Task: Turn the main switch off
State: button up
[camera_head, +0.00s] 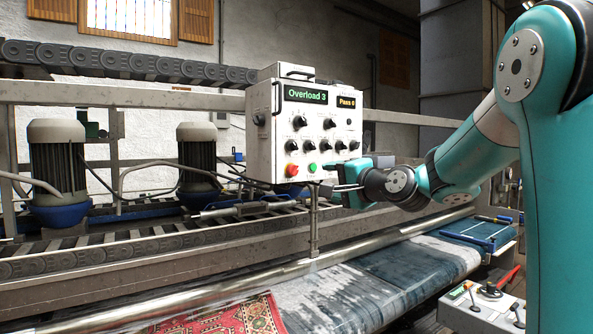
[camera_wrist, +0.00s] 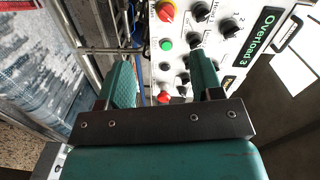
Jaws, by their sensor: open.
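The white control box (camera_head: 265,160) stands on a post in the head view, with a green "Overload 3" display (camera_head: 306,95) and a "Pass 0" display (camera_head: 346,102). My gripper (camera_head: 340,178) is open and empty, in front of the box's lower right. In the wrist view, the green button (camera_wrist: 166,45) shows between its fingers.
Wet rugs (camera_head: 400,275) lie on the machine below the box. A metal rail (camera_head: 150,303) runs along the front. Motors (camera_head: 58,165) stand at the left. A second small control panel (camera_head: 480,311) with levers is at the lower right.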

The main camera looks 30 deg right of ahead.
aim_at(296, 171)
jog(key=shift+m+h, duration=0.3)
jog(key=w+p, duration=0.2)
jog(key=w, duration=0.3)
jog(key=w+p, duration=0.3)
jog(key=w, duration=0.2)
jog(key=w+r+p, duration=0.1)
jog(key=w+p, duration=0.2)
jog(key=w, duration=0.3)
jog(key=shift+d, duration=0.35)
jog(key=shift+w+f+p, duration=0.15)
jog(key=shift+w+p, duration=0.3)
jog(key=shift+w, duration=0.2)
jog(key=c, duration=0.9)
